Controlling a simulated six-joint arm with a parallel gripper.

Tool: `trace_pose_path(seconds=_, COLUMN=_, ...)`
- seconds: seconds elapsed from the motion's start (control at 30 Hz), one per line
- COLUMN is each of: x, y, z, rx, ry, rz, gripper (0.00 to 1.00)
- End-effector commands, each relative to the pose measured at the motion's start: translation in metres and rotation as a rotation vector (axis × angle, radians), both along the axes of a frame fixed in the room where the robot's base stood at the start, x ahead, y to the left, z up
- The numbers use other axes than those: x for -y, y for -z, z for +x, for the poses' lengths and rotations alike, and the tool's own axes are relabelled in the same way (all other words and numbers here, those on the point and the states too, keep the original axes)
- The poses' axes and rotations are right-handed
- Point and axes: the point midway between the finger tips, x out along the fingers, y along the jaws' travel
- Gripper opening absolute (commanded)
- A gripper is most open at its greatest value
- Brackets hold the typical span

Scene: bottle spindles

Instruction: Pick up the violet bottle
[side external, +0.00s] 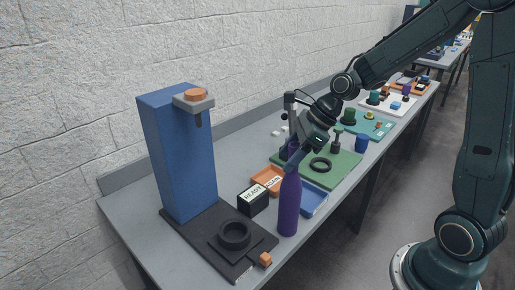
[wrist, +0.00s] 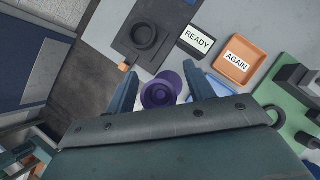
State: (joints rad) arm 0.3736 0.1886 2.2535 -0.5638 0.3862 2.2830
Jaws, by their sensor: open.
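The violet bottle (side external: 289,207) stands upright near the front edge of the grey bench in the side view. In the wrist view the violet bottle (wrist: 160,91) is seen from above, with its round top between my two fingers. My gripper (side external: 291,163) is at the bottle's upper end in the side view, angled down to it. In the wrist view my gripper (wrist: 160,86) is open, with one finger on each side of the bottle. I cannot tell whether either finger touches it.
A blue column machine (side external: 180,150) with a black base ring (side external: 235,235) stands left of the bottle. A black READY block (side external: 252,200), an orange AGAIN tray (side external: 268,179) and a blue tray (side external: 314,200) are close by. A green board (side external: 335,168) lies behind.

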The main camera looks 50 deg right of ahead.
Motion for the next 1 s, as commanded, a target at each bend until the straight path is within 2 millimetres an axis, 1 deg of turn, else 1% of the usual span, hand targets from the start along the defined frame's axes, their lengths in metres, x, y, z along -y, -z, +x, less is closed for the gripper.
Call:
trace_pose_path(seconds=0.03, x=0.000, y=0.000, z=0.000, rx=0.000, ry=0.000, rz=0.000, gripper=0.53)
trace_pose_path(seconds=0.07, x=0.000, y=0.000, z=0.000, rx=0.000, ry=0.000, rz=0.000, gripper=0.49)
trace_pose_path(seconds=0.1, x=0.000, y=0.000, z=0.000, rx=0.000, ry=0.000, rz=0.000, gripper=0.41)
trace_pose_path(seconds=0.27, x=0.000, y=0.000, z=0.000, rx=0.000, ry=0.000, rz=0.000, gripper=0.10)
trace_pose_path(seconds=0.3, x=0.000, y=0.000, z=0.000, rx=0.000, ry=0.000, rz=0.000, gripper=0.02)
trace_pose_path(seconds=0.33, x=0.000, y=0.000, z=0.000, rx=0.000, ry=0.000, rz=0.000, gripper=0.00)
trace_pose_path(seconds=0.77, x=0.000, y=-0.002, z=0.001, rx=0.003, ry=-0.001, rz=-0.001, gripper=0.00)
trace_pose_path(seconds=0.87, x=0.000, y=-0.006, z=0.001, rx=0.005, ry=0.000, rz=0.000, gripper=0.00)
trace_pose_path(seconds=1.0, x=0.001, y=-0.016, z=0.001, rx=0.007, ry=0.000, rz=-0.001, gripper=0.00)
